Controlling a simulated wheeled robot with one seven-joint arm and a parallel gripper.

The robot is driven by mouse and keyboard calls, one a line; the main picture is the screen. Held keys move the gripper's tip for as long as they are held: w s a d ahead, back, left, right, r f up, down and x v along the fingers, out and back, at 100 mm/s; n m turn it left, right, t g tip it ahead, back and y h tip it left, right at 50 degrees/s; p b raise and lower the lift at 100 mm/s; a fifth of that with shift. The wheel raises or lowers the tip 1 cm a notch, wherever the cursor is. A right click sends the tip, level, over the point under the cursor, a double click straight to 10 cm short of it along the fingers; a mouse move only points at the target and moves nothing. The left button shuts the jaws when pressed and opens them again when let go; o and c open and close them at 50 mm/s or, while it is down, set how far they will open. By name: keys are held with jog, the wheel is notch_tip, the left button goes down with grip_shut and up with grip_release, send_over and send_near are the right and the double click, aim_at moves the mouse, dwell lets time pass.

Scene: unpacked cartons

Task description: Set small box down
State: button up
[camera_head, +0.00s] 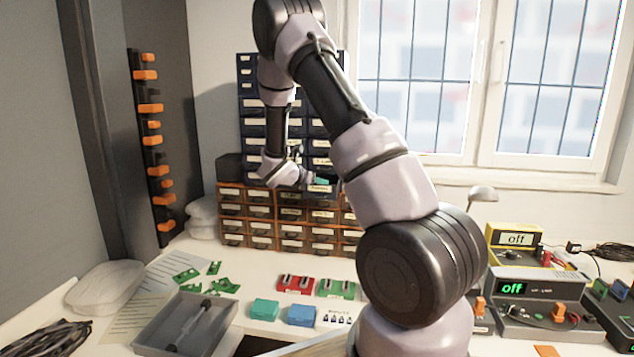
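My gripper (325,185) is small and dark in the view, at the front of the drawer cabinets, partly hidden by my own arm. A small teal piece (321,181) shows right at its fingertips. It could be a small box between the fingers, but the fingers are too small and too covered to tell whether they are shut on it. A teal small box (264,309) and a blue small box (302,315) sit side by side on the white table, well below and apart from my gripper.
A brown drawer cabinet (262,227) stands at the back with dark drawers (247,90) above. Green boards (187,274), red and green blocks and a grey tray (146,334) holding a tool lie on the table. Instruments reading "off" (512,288) stand right. My arm hides the middle.

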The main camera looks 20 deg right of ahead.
jog(key=shift+s+d+f, duration=0.2)
jog(key=shift+s+f, duration=0.15)
jog(key=shift+r, duration=0.1)
jog(key=shift+d+r, duration=0.1)
jog(key=shift+r, duration=0.25)
jog(key=w+r+v, duration=0.1)
jog(key=v, duration=1.1)
jog(key=s+d+r+m+g+y, duration=0.1)
jog(key=s+r+m+g+y, duration=0.2)
jog(key=s+m, duration=0.55)
jog(key=s+d+r+m+g+y, duration=0.2)
jog(key=s+r+m, duration=0.4)
jog(key=s+m, duration=0.3)
jog(key=s+a+r+m+t+y, duration=0.4)
jog(key=s+a+r+m+y, duration=0.4)
jog(key=s+a+m, duration=0.3)
jog(key=s, duration=0.3)
jog(key=shift+t, duration=0.3)
